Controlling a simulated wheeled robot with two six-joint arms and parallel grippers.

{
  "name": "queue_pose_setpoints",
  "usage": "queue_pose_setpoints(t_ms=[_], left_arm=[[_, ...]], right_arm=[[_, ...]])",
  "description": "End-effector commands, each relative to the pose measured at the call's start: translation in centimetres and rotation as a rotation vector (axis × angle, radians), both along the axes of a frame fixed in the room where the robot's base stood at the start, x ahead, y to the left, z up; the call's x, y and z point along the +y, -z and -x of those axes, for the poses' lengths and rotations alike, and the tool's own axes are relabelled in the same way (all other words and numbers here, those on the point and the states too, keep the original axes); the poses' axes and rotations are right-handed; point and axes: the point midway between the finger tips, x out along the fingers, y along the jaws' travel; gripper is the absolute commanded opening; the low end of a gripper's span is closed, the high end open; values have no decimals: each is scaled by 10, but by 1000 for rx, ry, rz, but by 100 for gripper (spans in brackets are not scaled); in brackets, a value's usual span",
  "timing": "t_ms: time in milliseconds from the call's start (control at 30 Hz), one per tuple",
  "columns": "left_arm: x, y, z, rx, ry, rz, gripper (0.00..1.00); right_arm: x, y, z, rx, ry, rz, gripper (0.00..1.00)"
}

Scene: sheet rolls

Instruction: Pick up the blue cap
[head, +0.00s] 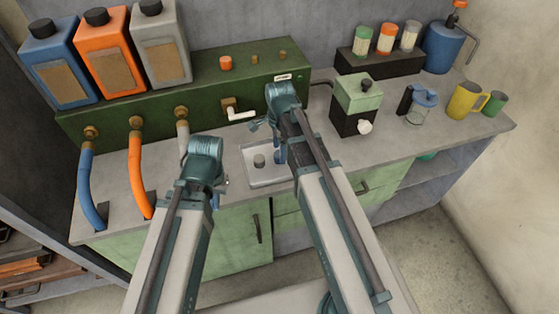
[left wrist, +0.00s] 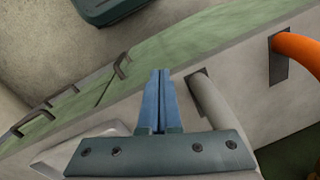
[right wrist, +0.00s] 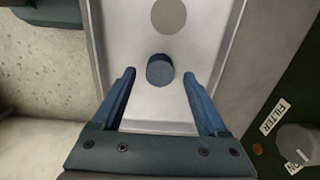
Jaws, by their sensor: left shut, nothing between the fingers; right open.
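The blue cap (right wrist: 160,70) shows in the right wrist view as a short dark-blue cylinder in a pale shallow tray (right wrist: 130,30). My right gripper (right wrist: 157,78) is open, with one finger on each side of the cap and visible gaps between them. In the head view my right gripper (head: 279,150) points down over the right part of the tray (head: 266,181), and I cannot clearly tell the cap from the blue fingers there. My left gripper (head: 215,198) is shut and empty at the counter's front edge. Its closed fingers show in the left wrist view (left wrist: 160,75).
A grey round piece (right wrist: 168,17) is in the tray beyond the cap. A green panel (head: 200,90) with a white tap (head: 241,115) stands behind the tray. Blue (head: 90,190) and orange (head: 139,175) hoses are at the left. A green-black box (head: 355,105) stands at the right.

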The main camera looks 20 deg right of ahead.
Motion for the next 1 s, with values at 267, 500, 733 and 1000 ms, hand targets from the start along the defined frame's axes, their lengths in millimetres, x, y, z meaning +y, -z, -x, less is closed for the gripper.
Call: queue_pose_setpoints(t_ms=[267,500,733,1000], left_arm=[[0,25,0,0,0,0,0],[0,23,0,0,0,0,0],[0,23,0,0,0,0,0],[0,23,0,0,0,0,0]], right_arm=[[0,25,0,0,0,0,76],[0,23,0,0,0,0,65],[0,23,0,0,0,0,24],[0,23,0,0,0,0,0]])
